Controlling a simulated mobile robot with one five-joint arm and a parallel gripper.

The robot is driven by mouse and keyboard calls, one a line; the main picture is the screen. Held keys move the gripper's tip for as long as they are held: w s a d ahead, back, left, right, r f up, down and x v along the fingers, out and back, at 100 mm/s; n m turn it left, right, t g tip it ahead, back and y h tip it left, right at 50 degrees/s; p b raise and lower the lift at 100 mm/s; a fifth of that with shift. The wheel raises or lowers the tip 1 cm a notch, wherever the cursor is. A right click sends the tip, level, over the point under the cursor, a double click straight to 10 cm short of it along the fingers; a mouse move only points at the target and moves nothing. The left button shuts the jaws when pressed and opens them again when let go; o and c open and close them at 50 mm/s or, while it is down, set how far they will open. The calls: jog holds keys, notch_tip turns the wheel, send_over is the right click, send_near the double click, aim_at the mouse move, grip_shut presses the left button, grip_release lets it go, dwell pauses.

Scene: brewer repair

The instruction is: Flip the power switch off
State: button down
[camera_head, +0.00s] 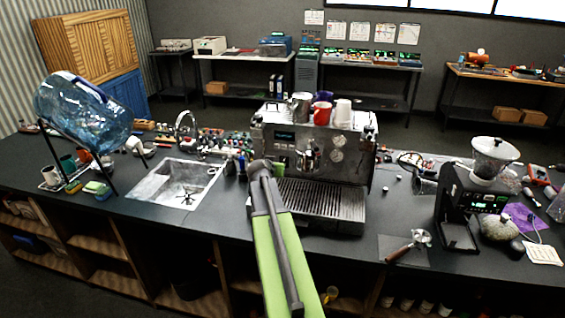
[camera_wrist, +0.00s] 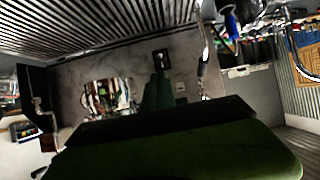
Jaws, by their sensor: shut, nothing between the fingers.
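The espresso machine (camera_head: 312,145) stands on the dark counter, with cups on its top. My green arm reaches up to the lower left of its front. My gripper (camera_wrist: 158,80) shows in the wrist view as a narrow dark green shape and is shut, with nothing in it. Beyond it is a grey metal panel (camera_wrist: 80,75). A small black square with a pale spot (camera_wrist: 161,59) sits on this panel, just past the fingertips; it may be the power switch. I cannot tell its position or whether my gripper touches it. My arm hides part of the machine's front in the head view.
A sink (camera_head: 176,184) with a tap lies left of the machine. A large blue bottle (camera_head: 82,110) leans on a stand at the far left. A grinder (camera_head: 478,190) and a portafilter (camera_head: 410,243) are to the right. The drip tray (camera_head: 320,200) is beside my arm.

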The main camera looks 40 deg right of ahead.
jog(key=b+x, duration=0.6)
jog(key=x, duration=0.7)
jog(key=shift+a+b, duration=0.15)
jog(key=shift+b, duration=0.25)
jog(key=shift+w+d+f, duration=0.25)
jog(key=shift+w+d, duration=0.05)
jog(key=shift+d, duration=0.2)
